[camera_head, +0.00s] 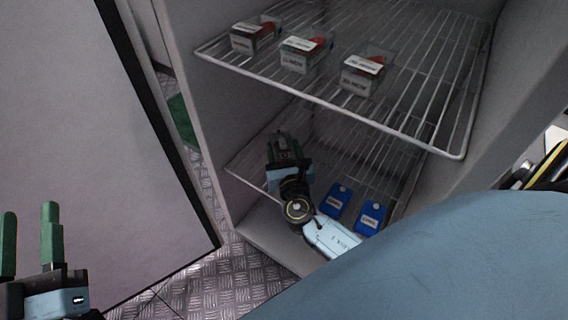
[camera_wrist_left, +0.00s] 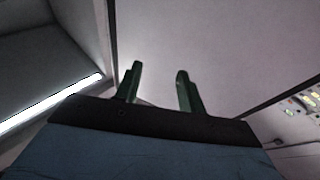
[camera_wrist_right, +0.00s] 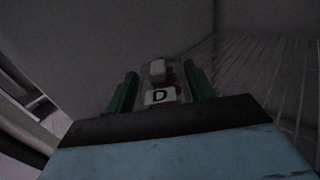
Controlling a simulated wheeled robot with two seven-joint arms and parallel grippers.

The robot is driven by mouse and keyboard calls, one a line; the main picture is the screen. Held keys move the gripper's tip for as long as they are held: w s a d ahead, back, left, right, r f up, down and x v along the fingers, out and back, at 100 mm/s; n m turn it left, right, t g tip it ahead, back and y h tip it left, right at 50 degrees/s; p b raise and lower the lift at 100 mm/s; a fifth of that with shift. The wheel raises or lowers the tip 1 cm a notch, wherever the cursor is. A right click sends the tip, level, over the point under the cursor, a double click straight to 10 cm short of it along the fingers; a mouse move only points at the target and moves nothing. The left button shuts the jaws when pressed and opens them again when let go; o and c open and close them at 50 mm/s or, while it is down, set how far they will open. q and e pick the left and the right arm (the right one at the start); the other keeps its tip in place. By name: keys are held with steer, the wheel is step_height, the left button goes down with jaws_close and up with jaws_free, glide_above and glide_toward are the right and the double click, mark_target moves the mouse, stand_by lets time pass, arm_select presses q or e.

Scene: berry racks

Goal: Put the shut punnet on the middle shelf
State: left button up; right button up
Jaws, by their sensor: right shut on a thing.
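My right gripper (camera_head: 284,145) reaches inside the open cabinet, over the lower of two visible wire shelves (camera_head: 246,160). In the right wrist view its green fingers are shut on a clear punnet (camera_wrist_right: 160,97) with red contents and a white label reading "D". In the head view this punnet is mostly hidden by the gripper, and I cannot tell whether it touches the shelf. My left gripper (camera_head: 28,240) is open and empty in front of the cabinet door; its fingers also show apart in the left wrist view (camera_wrist_left: 158,88).
Three labelled punnets (camera_head: 254,38) (camera_head: 303,55) (camera_head: 361,76) stand on the upper wire shelf (camera_head: 405,128). Two blue tags (camera_head: 338,200) (camera_head: 371,215) are at the lower shelf, right of my right wrist. The cabinet door (camera_head: 90,130) stands open at left.

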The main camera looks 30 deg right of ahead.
steer(key=shift+f+b, duration=0.35)
steer(key=shift+f, duration=0.4)
step_height(320, 180, down, 2)
steer(key=shift+f+b, duration=0.2)
steer(key=shift+b, duration=0.65)
arm_select(q)
steer(key=shift+s+a+r+t+h, duration=0.1)
steer(key=shift+s+r+t+h, duration=0.15)
steer(key=shift+s+r+t, duration=0.45)
steer(key=shift+s+a+r+t+h, duration=0.15)
steer(key=shift+s+r+t, duration=0.3)
steer(key=shift+r+t, duration=0.55)
steer(key=shift+s+r+t+h, duration=0.3)
steer(key=shift+s+r+t, duration=0.3)
steer(key=shift+t, duration=0.4)
arm_select(e)
steer(key=shift+f, duration=0.25)
steer(key=shift+f, duration=0.1)
steer(key=shift+f+b, duration=0.15)
steer(key=shift+b, duration=0.2)
steer(key=o, duration=1.1)
arm_select(q)
steer(key=shift+s, duration=0.1)
steer(key=shift+r, duration=0.1)
